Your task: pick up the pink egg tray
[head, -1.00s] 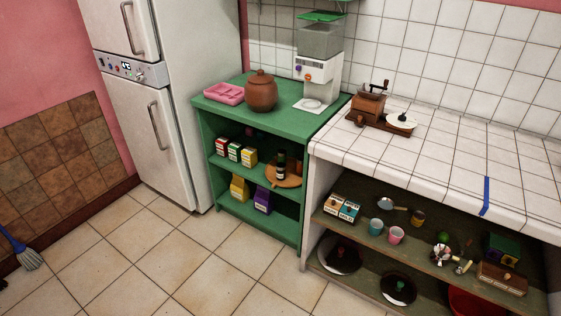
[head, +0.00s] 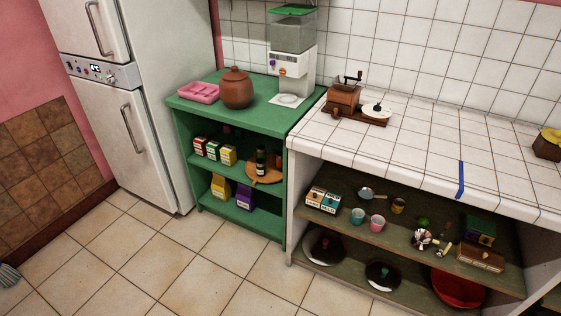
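The pink egg tray (head: 199,92) lies on top of the green shelf unit (head: 185,107), at its left end near the fridge. A brown lidded clay pot (head: 237,89) stands close to its right. The tray's inside is too small to make out. Neither of my grippers is in view.
A white fridge (head: 132,130) stands left of the green shelf. A water dispenser (head: 291,68) stands at the back right of its top. The white tiled counter (head: 400,150) to the right holds a coffee grinder (head: 343,98). The tiled floor (head: 170,265) in front is clear.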

